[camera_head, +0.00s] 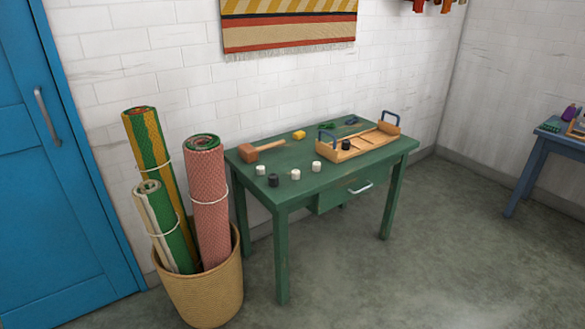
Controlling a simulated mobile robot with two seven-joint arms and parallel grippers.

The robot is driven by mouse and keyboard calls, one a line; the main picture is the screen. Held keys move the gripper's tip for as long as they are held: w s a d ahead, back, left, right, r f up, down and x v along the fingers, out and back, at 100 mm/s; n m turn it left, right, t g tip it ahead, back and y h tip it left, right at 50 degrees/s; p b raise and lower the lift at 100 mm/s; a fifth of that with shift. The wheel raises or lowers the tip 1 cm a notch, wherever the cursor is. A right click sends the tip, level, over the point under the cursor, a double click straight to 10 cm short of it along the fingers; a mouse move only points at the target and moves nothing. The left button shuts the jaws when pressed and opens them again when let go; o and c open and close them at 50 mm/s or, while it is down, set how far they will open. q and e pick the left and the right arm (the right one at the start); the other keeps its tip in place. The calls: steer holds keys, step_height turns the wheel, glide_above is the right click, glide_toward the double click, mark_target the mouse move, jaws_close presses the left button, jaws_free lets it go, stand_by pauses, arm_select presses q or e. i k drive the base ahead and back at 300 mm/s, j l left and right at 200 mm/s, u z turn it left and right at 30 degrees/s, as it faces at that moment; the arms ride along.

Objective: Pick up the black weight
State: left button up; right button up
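A small black weight (273,181) stands on the green table (330,177) near its front left edge. A second small black object (346,145) of similar look sits in the wooden tray (372,140) on the table's right side. I cannot tell from its size whether it is the same kind of weight. Neither of my grippers is in view.
White pieces (295,174) stand close to the black weight. A wooden mallet (262,150) and a yellow block (299,135) lie farther back. A basket (207,292) of rolled rugs stands left of the table. The floor to the right is clear up to a blue table (560,138).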

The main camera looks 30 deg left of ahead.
mark_target(273, 178)
steer(key=i+u, duration=0.2)
steer(key=i, duration=0.2)
steer(key=i+l+u, duration=0.2)
steer(key=i, duration=0.25)
steer(key=i+l+u, duration=0.15)
steer(key=i, duration=0.25)
steer(key=i+l+u, duration=0.25)
steer(key=i+u, duration=0.15)
steer(key=i+l+u, duration=0.4)
steer(key=k+j, duration=0.05)
